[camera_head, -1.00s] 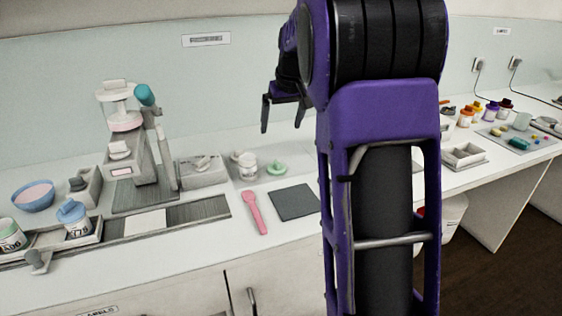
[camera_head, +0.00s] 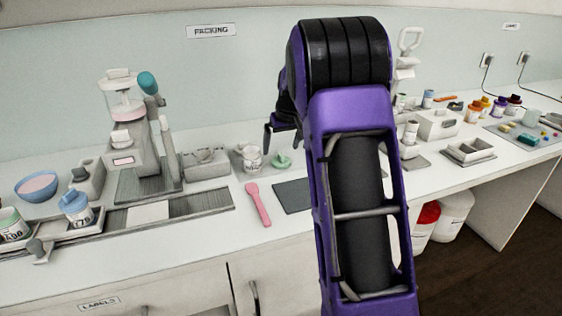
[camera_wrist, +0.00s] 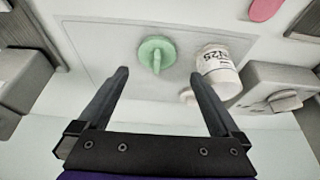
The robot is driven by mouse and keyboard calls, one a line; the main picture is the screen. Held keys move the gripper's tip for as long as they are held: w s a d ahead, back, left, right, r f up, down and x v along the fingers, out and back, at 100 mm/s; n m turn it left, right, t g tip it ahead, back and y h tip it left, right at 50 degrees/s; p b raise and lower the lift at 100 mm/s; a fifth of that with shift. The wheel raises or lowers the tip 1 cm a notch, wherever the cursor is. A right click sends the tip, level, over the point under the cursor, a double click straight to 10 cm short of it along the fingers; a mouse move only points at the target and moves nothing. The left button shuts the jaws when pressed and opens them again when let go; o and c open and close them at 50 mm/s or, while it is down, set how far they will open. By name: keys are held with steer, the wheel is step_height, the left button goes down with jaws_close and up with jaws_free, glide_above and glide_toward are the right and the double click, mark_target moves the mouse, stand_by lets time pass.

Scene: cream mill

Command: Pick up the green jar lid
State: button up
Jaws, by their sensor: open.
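In the wrist view the green lid (camera_wrist: 156,54) lies just beyond and between the tips of my open gripper (camera_wrist: 158,74). Nothing is between the fingers. In the head view my gripper (camera_head: 282,136) hangs above the counter near the lid, partly hidden by my arm.
A white labelled jar (camera_wrist: 218,70) stands close beside the lid, near my right finger in the wrist view. A pink spatula (camera_head: 258,204) and a dark grey mat (camera_head: 290,196) lie nearer the counter's front. A grey block (camera_head: 206,164) stands left.

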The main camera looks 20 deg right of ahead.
mark_target(282, 155)
steer(key=x, duration=0.4)
steer(key=shift+s+d+f+b, duration=0.1)
steer(key=shift+s+d+b, duration=0.15)
steer(key=shift+s+b, duration=0.05)
steer(key=shift+w+f, duration=0.2)
steer(key=shift+f, duration=0.2)
steer(key=shift+r, duration=0.1)
steer(key=c, duration=1.2)
